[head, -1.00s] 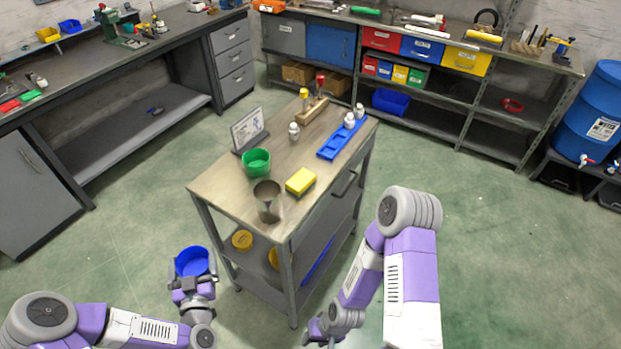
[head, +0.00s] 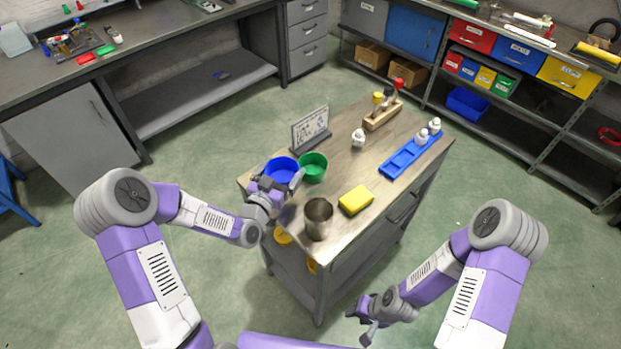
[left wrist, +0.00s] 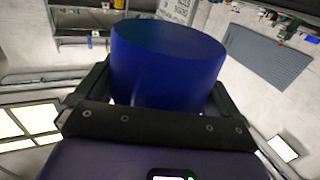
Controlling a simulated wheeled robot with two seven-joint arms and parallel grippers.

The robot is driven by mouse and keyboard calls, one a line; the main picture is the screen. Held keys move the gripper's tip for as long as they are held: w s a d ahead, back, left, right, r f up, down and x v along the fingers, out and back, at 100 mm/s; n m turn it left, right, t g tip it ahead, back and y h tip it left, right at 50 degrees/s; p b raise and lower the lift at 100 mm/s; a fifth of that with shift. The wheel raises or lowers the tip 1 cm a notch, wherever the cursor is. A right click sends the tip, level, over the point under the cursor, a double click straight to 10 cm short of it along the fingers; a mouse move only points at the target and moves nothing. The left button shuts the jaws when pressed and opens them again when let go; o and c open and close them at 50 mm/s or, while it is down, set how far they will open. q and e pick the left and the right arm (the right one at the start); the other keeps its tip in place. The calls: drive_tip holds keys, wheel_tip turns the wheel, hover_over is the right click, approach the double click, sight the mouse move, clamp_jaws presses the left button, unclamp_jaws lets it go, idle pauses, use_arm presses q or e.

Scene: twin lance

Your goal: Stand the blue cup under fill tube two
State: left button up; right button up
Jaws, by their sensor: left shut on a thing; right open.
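The blue cup (head: 282,171) is in my left gripper (head: 276,183), near the left corner of the workbench cart and just left of the green cup. In the left wrist view the blue cup (left wrist: 165,70) fills the middle, between the two dark fingers of my left gripper (left wrist: 160,98). Whether its base touches the cart top cannot be told. My right gripper (head: 364,322) is open and empty, low in front of the cart. I cannot make out a fill tube marked two in any view.
On the cart (head: 345,180) stand a green cup (head: 314,168), a metal cup (head: 318,219), a yellow sponge (head: 356,200), a sign (head: 310,129), a white bottle (head: 358,138), a blue tray (head: 404,160) and a wooden block (head: 382,116). Shelves line the back.

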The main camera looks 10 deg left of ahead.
sight(290, 170)
use_arm(q)
drive_tip(key=f, duration=0.4)
drive_tip(key=shift+s+f+b, duration=0.3)
drive_tip(key=shift+b, duration=0.05)
drive_tip(key=shift+f+b, duration=0.3)
drive_tip(key=shift+f, duration=1.7)
drive_tip(key=shift+f, duration=0.15)
drive_tip(key=o, duration=0.7)
drive_tip(key=shift+o, duration=0.2)
